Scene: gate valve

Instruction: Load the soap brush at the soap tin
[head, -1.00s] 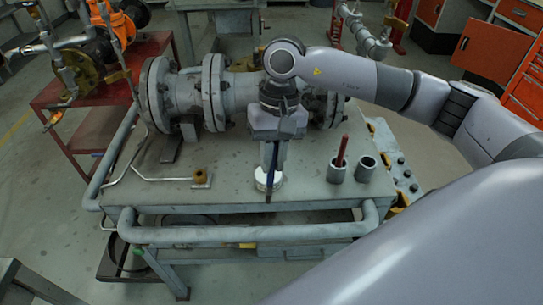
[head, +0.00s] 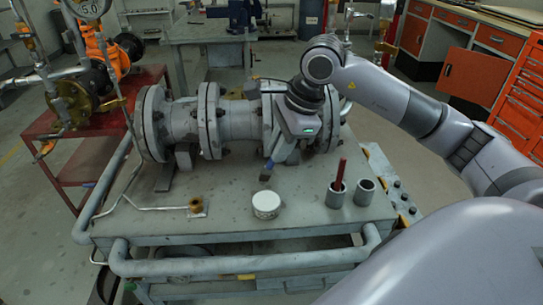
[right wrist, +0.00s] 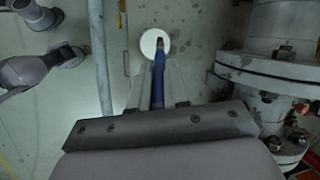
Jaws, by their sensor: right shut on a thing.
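The soap tin (head: 266,204), a small round white-topped tin, sits on the table near its front edge. My right gripper (head: 277,160) is shut on the soap brush (head: 266,172) and holds it behind the tin, apart from it. In the right wrist view, the blue brush handle (right wrist: 158,78) is between the fingers (right wrist: 158,95), its dark tip overlapping the white tin (right wrist: 154,43) in the picture. My left arm seems to show at the left of that view, but its jaws cannot be made out.
A flanged gate valve pipe (head: 235,120) lies along the back of the table. Two grey cups (head: 364,191) stand right of the tin, one holding a red stick (head: 341,172). A brass fitting (head: 196,205) is at the left. A rail (head: 235,262) runs along the front edge.

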